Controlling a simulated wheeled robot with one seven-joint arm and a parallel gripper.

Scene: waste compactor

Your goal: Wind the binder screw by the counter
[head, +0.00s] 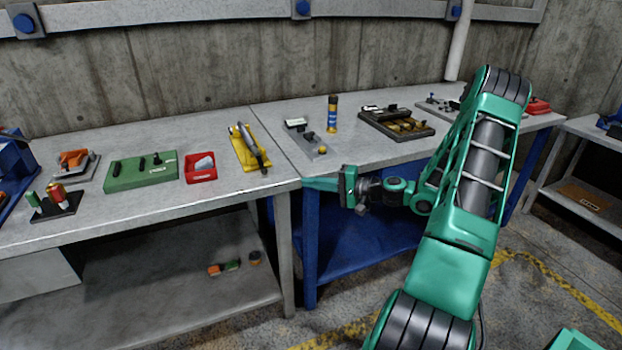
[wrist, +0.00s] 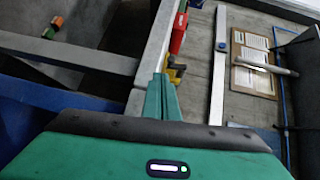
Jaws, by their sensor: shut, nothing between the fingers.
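My gripper (head: 306,184) is shut and empty, pointing left at the front edge of the benches near their seam. Its closed green fingers also show in the wrist view (wrist: 160,92). Behind it on the right bench is a small grey fixture (head: 306,139) with a white display-like block and a round orange-yellow knob (head: 322,150) at its near end. This may be the counter and binder screw, but the picture is too small to be sure. My gripper is apart from it, nearer the front edge.
A yellow holder (head: 246,150) with a dark tool, a red bin (head: 200,168) and a green block (head: 141,173) stand on the left bench (head: 110,215). Small items (head: 224,268) lie on the lower shelf.

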